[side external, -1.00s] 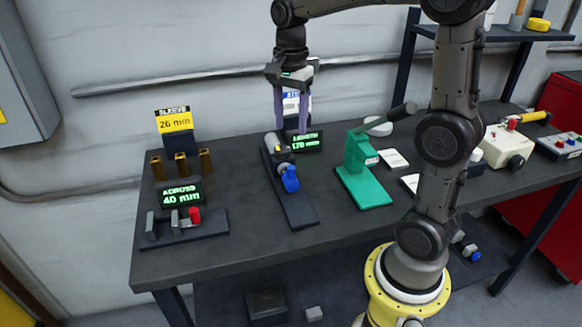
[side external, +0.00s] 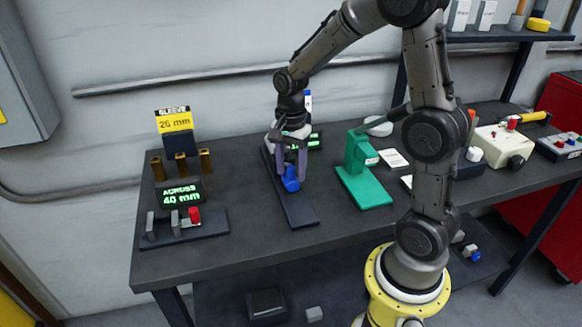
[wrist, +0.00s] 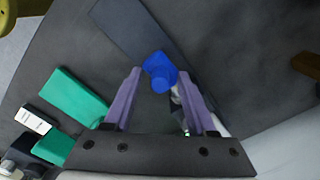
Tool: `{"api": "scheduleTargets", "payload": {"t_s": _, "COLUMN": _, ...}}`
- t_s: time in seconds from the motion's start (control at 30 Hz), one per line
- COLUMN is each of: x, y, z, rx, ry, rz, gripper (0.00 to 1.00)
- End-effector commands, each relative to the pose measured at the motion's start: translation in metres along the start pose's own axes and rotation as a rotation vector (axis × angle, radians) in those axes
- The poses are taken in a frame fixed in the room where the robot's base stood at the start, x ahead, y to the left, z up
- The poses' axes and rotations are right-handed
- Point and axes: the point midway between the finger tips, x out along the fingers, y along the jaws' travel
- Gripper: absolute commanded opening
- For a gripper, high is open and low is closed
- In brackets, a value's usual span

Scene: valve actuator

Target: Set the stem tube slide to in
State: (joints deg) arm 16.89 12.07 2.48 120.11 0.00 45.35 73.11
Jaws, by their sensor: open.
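The stem tube slide stands on a long dark base plate (side external: 298,210) near the middle of the bench. Its blue knob (side external: 291,180) shows between and just in front of my gripper's fingers. My gripper (side external: 290,180) points down over the slide with its two purple fingers apart, one on each side of the blue knob. In the wrist view the blue knob (wrist: 160,72) lies between and slightly beyond the fingertips of my gripper (wrist: 165,75), with a grey metal part behind it. The length display (side external: 316,141) behind is partly hidden by my gripper.
A green press (side external: 365,185) stands close to the right of the slide. To the left are the across gauge (side external: 190,222) with a red knob, its 40 mm display (side external: 180,193), and brass sleeves (side external: 181,166). Bare bench lies between the gauge and the slide.

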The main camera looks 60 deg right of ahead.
Motion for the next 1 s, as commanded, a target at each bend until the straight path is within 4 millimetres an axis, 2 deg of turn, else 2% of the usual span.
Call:
{"api": "scheduleTargets", "payload": {"t_s": 0.17, "x": 0.0, "y": 0.0, "z": 0.0, "rx": 0.0, "ry": 0.0, "rz": 0.0, "gripper": 0.57}}
{"api": "scheduleTargets", "payload": {"t_s": 0.4, "x": -0.0003, "y": 0.0, "z": 0.0, "rx": 0.0, "ry": 0.0, "rz": 0.0, "gripper": 0.13}}
{"api": "scheduleTargets", "payload": {"t_s": 0.5, "x": -0.0003, "y": 0.0, "z": 0.0, "rx": 0.0, "ry": 0.0, "rz": 0.0, "gripper": 0.0}}
{"api": "scheduleTargets", "payload": {"t_s": 1.0, "x": -0.0007, "y": -0.0001, "z": -0.0001, "rx": 0.0, "ry": 0.0, "rz": -0.001, "gripper": 0.0}}
